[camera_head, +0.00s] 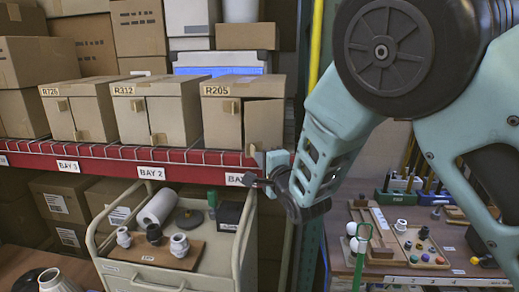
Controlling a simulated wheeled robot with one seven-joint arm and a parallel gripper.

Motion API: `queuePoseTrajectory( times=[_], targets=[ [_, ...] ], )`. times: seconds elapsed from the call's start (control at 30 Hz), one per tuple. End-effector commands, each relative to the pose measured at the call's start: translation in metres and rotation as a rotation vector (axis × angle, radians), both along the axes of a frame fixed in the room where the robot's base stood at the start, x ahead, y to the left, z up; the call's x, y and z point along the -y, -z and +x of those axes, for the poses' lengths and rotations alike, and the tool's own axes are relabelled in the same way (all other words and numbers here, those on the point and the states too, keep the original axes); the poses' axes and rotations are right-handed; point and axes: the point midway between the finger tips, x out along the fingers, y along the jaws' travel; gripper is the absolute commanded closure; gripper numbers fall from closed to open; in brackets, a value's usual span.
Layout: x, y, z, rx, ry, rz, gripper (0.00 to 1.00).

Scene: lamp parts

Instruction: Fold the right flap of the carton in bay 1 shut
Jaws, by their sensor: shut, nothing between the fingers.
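The carton marked R205 (222,90) stands on the red-edged shelf above the partly covered bay 1 label (234,179). Its left front flap (222,122) looks flush with the front. Its right front flap (264,125) looks slightly ajar, with a dark strip along its top and inner edge; its exact angle is hard to tell. My gripper (256,181) is shut and empty, at the shelf's front edge, below the right flap and in front of the label's right end. Whether it touches the shelf edge is unclear. My arm reaches in from the right.
Cartons R312 (168,108) and R726 (80,108) stand to the left on the red shelf beam (110,158). A cart (120,275) with lamp parts is below. A green upright (309,205) stands right of the carton. A workbench (410,278) with small parts is at right.

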Motion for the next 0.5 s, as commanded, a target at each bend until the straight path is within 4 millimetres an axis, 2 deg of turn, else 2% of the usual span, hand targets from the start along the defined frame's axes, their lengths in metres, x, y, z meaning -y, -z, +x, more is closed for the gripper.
queuePoseTrajectory(
  times=[0.2, 0.5],
  targets=[
    [-0.0046, -0.0006, 0.0125, 0.000, 0.000, 0.000, 1.00],
    [-0.0048, 0.0003, 0.0136, 0.001, 0.000, 0.000, 1.00]
  ],
)
